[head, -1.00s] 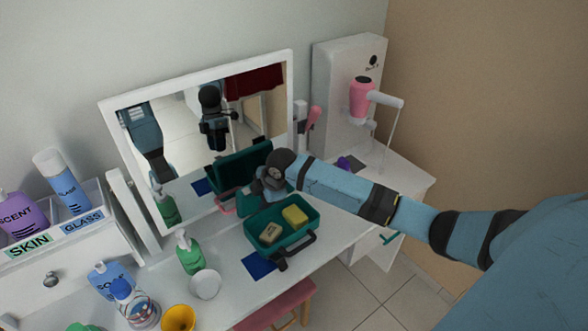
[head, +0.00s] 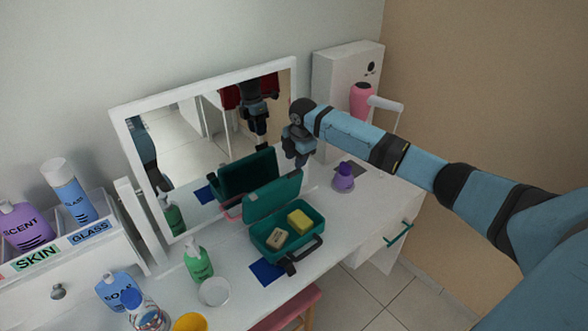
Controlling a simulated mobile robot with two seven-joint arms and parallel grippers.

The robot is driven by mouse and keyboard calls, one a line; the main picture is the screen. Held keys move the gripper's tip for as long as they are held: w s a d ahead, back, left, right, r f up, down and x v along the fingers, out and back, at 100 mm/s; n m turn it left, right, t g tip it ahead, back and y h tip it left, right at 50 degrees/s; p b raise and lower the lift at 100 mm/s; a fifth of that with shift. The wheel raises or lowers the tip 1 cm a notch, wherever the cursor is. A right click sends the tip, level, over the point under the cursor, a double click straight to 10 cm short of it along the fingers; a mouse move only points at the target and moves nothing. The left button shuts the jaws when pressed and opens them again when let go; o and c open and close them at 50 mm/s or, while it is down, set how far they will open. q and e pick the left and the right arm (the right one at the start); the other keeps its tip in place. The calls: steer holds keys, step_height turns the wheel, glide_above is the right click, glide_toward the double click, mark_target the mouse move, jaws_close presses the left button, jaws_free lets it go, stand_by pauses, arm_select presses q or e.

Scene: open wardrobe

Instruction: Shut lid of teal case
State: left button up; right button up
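The teal case (head: 318,219) stands open on the white dressing table, its handle toward the front edge. Its lid (head: 272,198) stands up at the back, leaning slightly toward the mirror. A yellow sponge (head: 300,221) and a tan bar (head: 276,239) lie inside the base. My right gripper (head: 299,161) points down above and behind the lid's right end, near the mirror. It looks apart from the lid and holds nothing that I can see. Its fingers are small and dark, so their opening is unclear. My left gripper is not in view.
The mirror (head: 121,114) stands close behind the case and reflects the lid and my arm.

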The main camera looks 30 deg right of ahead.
mark_target(294, 171)
steer(key=f, duration=0.3)
steer(key=w+f, duration=0.1)
steer(key=f, duration=0.1)
steer(key=shift+f, duration=0.35)
jaws_close()
